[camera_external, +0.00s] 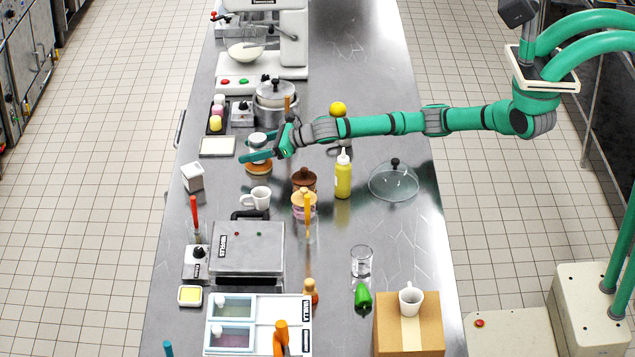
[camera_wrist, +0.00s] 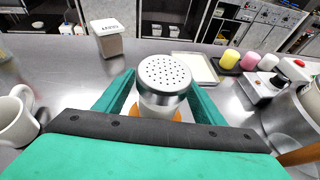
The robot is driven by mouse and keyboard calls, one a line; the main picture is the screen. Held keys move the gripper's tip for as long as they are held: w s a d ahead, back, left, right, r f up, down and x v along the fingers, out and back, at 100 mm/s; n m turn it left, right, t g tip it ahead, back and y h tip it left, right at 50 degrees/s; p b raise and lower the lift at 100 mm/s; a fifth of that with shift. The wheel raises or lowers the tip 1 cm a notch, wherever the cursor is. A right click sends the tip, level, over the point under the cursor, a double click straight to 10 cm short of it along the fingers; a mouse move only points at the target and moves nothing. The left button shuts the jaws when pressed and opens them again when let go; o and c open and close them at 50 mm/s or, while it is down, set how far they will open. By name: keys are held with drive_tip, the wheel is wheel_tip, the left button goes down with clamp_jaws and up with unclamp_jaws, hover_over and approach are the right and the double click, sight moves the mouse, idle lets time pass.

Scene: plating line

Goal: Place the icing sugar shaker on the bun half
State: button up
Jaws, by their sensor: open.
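The icing sugar shaker (camera_external: 257,139), white with a perforated silver lid, stands upright at the left side of the steel counter. It also shows in the wrist view (camera_wrist: 164,78). The bun half (camera_external: 259,169), orange-brown, is directly beneath it, mostly hidden by my fingers and the shaker; a sliver of the bun half shows in the wrist view (camera_wrist: 178,115). My gripper (camera_external: 258,156) is open, with one green finger on each side of the shaker. The shaker appears to rest on the bun half; contact between them is hidden.
A pale tray (camera_external: 217,146) lies to the left, and a pot (camera_external: 272,109) stands behind. A brown-topped jar (camera_external: 304,178) and yellow bottle (camera_external: 343,178) are to the right.

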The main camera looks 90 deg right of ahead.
drive_tip(key=v, duration=1)
drive_tip(key=shift+s, duration=0.25)
